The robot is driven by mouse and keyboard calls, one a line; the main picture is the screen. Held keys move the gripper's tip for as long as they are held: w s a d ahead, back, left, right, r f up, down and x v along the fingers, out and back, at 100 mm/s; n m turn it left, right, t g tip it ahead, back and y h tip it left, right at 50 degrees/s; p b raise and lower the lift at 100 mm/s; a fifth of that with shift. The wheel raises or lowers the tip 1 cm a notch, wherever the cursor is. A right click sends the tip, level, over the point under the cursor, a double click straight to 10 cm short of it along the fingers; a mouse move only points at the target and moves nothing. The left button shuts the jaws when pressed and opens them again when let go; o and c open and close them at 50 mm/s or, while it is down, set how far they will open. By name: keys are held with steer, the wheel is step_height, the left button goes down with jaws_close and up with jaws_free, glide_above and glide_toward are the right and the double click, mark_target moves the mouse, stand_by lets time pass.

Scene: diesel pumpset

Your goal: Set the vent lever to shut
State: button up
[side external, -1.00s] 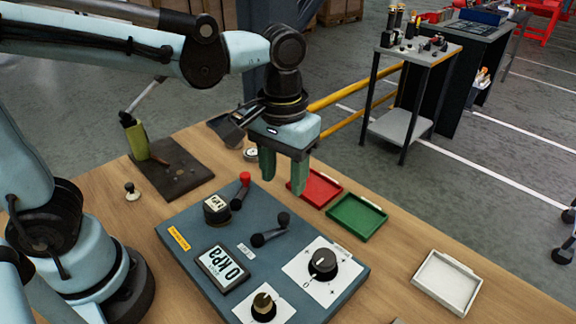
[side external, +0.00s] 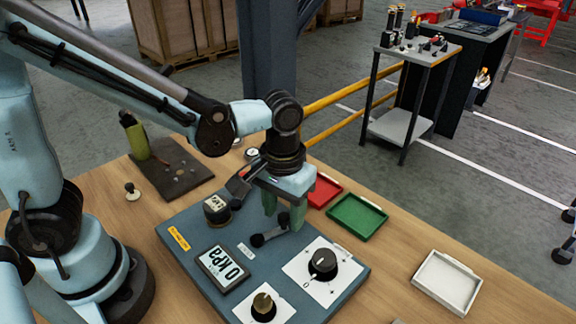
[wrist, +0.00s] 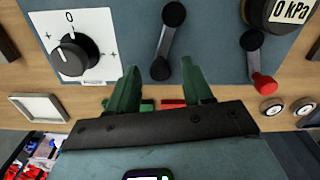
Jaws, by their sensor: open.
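A grey control panel (side external: 185,222) carries two levers. A black lever (side external: 265,236) lies on it, and in the wrist view the lever (wrist: 166,42) points down the picture. No label naming the vent lever is readable. A second lever, with a red knob (wrist: 263,82), sits to its right in the wrist view; in the side view my gripper largely hides it. My gripper (side external: 284,212) is open, with green fingers low over the black lever. In the wrist view its knob end (wrist: 160,70) appears between the fingertips; I cannot tell whether they touch it.
Bare table lies between panel and white tray.

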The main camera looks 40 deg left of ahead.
jaws_close()
